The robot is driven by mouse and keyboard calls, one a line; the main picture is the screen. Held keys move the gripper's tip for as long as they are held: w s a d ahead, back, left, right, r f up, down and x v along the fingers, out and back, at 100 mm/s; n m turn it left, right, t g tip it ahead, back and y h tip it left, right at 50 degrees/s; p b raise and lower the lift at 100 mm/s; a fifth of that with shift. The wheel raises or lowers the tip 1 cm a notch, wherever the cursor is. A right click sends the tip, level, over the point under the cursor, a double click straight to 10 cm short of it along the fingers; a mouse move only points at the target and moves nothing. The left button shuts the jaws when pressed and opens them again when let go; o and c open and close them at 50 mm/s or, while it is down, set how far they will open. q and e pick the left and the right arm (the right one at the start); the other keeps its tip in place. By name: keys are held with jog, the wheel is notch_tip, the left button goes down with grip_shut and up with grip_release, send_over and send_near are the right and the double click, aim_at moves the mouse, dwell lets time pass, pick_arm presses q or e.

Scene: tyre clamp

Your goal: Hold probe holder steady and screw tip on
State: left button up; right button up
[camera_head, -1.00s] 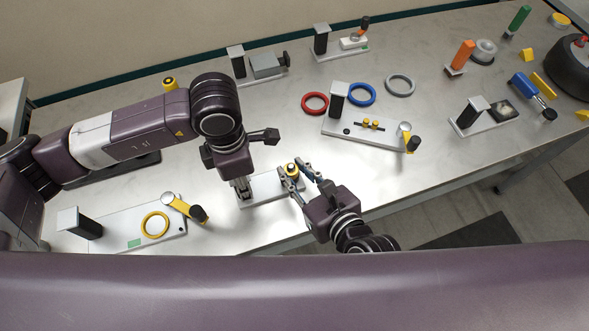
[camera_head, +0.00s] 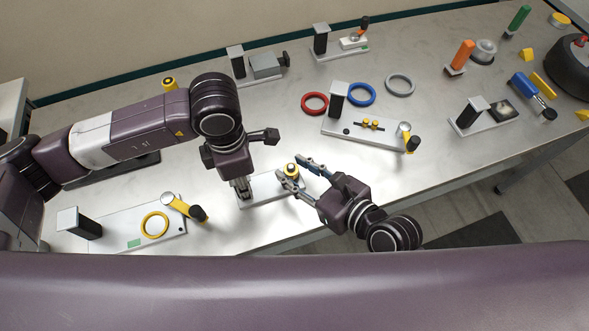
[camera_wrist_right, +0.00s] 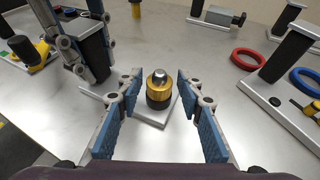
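A brass-coloured tip with a silver top and dark lower part (camera_wrist_right: 158,88) stands upright at one end of a small pale plate (camera_wrist_right: 154,123). The tip also shows in the head view (camera_head: 291,170), with the plate (camera_head: 262,192) beneath it. My right gripper (camera_head: 298,172) is open. In the right wrist view its blue-padded fingers (camera_wrist_right: 158,107) stand on either side of the tip, with gaps on both sides. My left gripper (camera_head: 242,192) points down at the plate's other end, its fingers against a black post (camera_wrist_right: 90,48) that they partly hide.
A plate with a yellow ring (camera_head: 155,224) and yellow-handled part (camera_head: 184,207) lies at front left. A red ring (camera_head: 315,103), blue ring (camera_head: 362,94) and another fixture (camera_head: 360,132) lie behind my right gripper. Free tabletop lies between.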

jog(key=shift+w+d+n+g+y, duration=0.1)
jog(key=shift+n+g+y, duration=0.55)
jog(key=shift+n+g, duration=0.15)
jog(key=shift+w+d+n+g+y, duration=0.1)
jog(key=shift+n+g+y, duration=0.6)
jog(key=shift+n, duration=0.2)
jog(key=shift+w+d+n+g+y, duration=0.15)
jog(key=shift+n+g+y, duration=0.3)
jog(key=shift+n+g, duration=0.85)
jog(key=shift+g, duration=0.2)
